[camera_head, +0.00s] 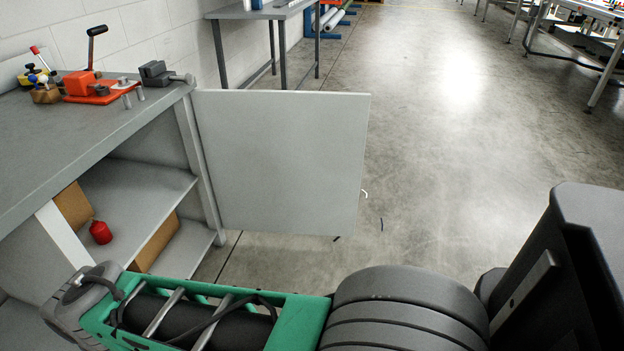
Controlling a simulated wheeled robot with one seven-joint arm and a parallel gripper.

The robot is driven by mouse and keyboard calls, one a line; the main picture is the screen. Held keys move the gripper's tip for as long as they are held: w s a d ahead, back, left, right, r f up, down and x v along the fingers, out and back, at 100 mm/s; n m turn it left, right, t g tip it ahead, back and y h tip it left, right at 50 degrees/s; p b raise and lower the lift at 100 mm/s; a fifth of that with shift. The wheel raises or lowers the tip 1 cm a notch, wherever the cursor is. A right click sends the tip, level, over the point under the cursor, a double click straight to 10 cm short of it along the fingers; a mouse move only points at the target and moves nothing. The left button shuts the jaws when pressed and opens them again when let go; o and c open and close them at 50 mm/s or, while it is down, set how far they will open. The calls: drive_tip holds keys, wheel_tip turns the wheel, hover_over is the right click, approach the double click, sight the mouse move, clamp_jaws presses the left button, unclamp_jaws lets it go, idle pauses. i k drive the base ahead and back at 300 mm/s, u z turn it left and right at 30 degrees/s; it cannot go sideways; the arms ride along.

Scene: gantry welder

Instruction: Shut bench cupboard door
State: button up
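The bench cupboard door (280,160) is a flat light-grey panel. It stands wide open, swung out to the right from the post at the right end of the grey bench (110,130). A small pale piece, possibly its handle, shows at the door's right edge (364,194). The open cupboard (140,190) shows shelves inside. My arm, with green and black parts, crosses the bottom of the view in front of the cupboard and below the door. My gripper's fingers cannot be seen.
A red bottle (101,232) and cardboard boxes (158,243) are on the cupboard shelves. A red clamp tool (92,87) and a small grey vise (156,73) sit on the bench top. The concrete floor (450,130) right of the door is largely clear. Another table (262,12) stands behind.

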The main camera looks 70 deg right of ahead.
sight(291, 162)
drive_tip(key=z, duration=3.35)
drive_tip(key=i, duration=4.5)
drive_tip(key=u, duration=4.6)
drive_tip(key=k, duration=0.3)
drive_tip(key=u, duration=0.4)
